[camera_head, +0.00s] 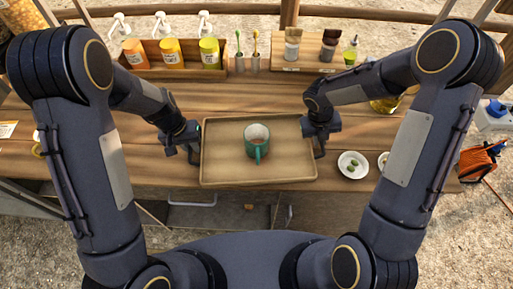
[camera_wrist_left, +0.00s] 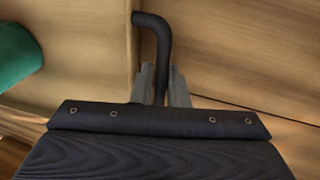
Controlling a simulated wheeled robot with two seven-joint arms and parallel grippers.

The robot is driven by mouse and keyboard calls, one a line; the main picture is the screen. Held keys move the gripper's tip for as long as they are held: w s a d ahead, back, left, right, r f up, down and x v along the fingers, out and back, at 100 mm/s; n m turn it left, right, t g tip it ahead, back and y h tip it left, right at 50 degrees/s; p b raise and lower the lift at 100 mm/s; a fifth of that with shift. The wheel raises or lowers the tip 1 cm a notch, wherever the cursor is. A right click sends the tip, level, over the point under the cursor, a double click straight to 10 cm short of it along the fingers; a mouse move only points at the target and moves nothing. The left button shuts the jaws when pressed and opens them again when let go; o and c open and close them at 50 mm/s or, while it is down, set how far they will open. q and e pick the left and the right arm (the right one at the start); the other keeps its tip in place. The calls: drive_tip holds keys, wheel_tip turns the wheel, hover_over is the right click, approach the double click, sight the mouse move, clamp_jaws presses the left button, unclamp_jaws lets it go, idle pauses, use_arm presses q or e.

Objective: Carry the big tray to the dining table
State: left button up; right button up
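The big tray (camera_head: 223,170) is a tan wooden tray with dark side handles, over the front part of the wooden counter. Whether it rests there or is slightly raised is unclear. A green mug (camera_head: 257,150) stands upright in it, its handle toward me. My left gripper (camera_head: 193,148) is at the tray's left side. The left wrist view shows its fingers (camera_wrist_left: 161,88) closed around the dark handle (camera_wrist_left: 152,22), with part of the green mug (camera_wrist_left: 15,55) at the left. My right gripper (camera_head: 320,143) is at the right handle; its fingers are too small to judge. No dining table is identifiable.
A small white plate (camera_head: 352,164) with green bits lies close right of the tray. The counter (camera_head: 100,155) is mostly clear left of the tray.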

use_arm(q)
clamp_jaws()
use_arm(e)
clamp_jaws()
